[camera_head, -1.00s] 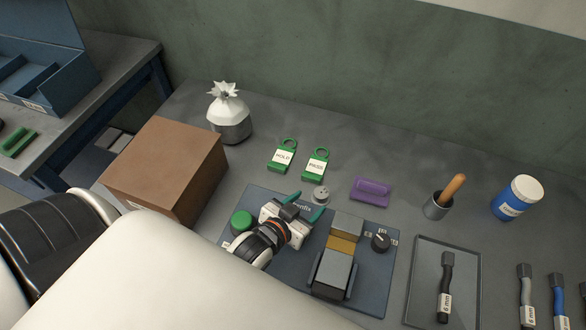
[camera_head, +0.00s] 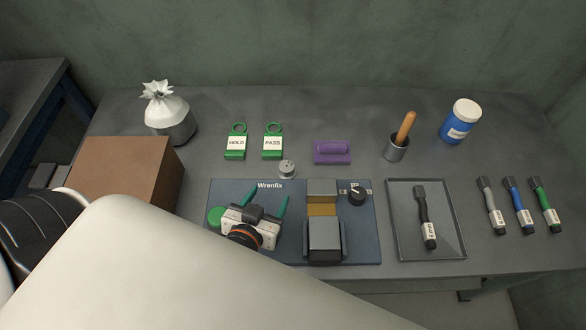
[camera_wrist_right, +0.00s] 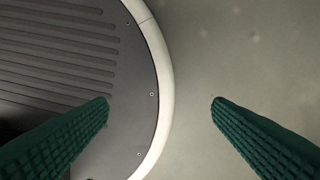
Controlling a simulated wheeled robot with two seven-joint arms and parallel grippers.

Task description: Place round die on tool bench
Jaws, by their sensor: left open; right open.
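The round die, a small silver disc with holes (camera_head: 287,170), lies on the grey bench (camera_head: 215,110) just beyond the back edge of a dark blue mat. My left gripper (camera_head: 266,200) is over the mat, its two green fingers apart and pointing toward the back. The die is a little past the right fingertip, not between the fingers. My right gripper (camera_wrist_right: 160,100) shows only in the right wrist view, open and empty, with a round ribbed dark plate and plain floor-like surface behind it.
The dark blue mat (camera_head: 220,190) bears a press-like device (camera_head: 324,235) and a knob. A cardboard box (camera_head: 125,165), white sack, green tags, purple block (camera_head: 332,152), cup, blue jar and tray (camera_head: 400,245) stand around. Another table (camera_head: 30,80) is at far left.

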